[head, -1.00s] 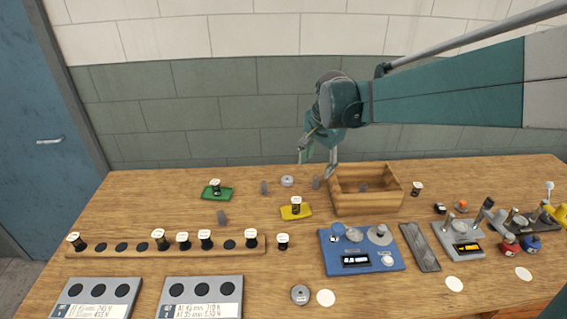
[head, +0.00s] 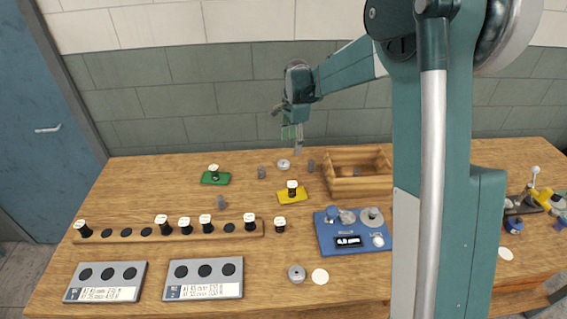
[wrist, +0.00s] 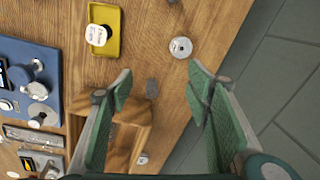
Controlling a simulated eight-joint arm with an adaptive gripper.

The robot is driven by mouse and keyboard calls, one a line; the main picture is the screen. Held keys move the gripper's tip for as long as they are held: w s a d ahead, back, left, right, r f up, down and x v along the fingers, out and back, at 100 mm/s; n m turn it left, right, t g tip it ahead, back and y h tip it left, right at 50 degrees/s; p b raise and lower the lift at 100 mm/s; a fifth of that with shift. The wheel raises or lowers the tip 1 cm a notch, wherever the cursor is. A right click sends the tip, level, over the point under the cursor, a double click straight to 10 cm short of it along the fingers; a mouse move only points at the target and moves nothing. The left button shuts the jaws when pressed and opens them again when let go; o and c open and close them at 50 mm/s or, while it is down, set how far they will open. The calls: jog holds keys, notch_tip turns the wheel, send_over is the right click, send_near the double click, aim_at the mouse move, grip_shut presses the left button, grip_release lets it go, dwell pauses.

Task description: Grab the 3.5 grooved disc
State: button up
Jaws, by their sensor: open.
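A small round grey disc (head: 284,164) lies flat at the back of the table. It also shows in the wrist view (wrist: 181,47), with a hole or dark mark at its centre. A second grey disc (head: 297,272) with a pale label lies at the front of the table. Their sizes are too small to read. My gripper (head: 292,140) is open and empty above the table's back edge, near the back disc. In the wrist view the open fingers (wrist: 160,82) point down at the table. The back disc lies just beyond the fingertips, touching neither.
A small grey block (wrist: 152,88) stands between the fingers' lines, beside the wooden box (head: 343,187). A yellow tray (head: 285,197) with a black spool, a green tray (head: 222,179) and a blue device (head: 330,243) are nearby. My arm hides much of the right side.

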aim_at(284, 162)
jog(key=w+a+f+m+p, duration=0.1)
jog(key=w+f, duration=0.1)
jog(key=w+a+f+p, duration=0.1)
jog(key=w+f, duration=0.1)
jog(key=w+f+m+g, duration=0.1)
jog(key=w+f, duration=0.1)
jog(key=shift+a+f+m+p, duration=0.3)
jog(key=shift+a+f+p, duration=0.1)
jog(key=shift+w+a+f, duration=0.15)
jog(key=shift+w+f, duration=0.1)
jog(key=shift+f, duration=0.25)
jog(key=shift+f, duration=1.3)
jog(key=shift+s+a+f, duration=0.1)
jog(key=shift+f, duration=2.5)
jog(key=c, duration=1.2)
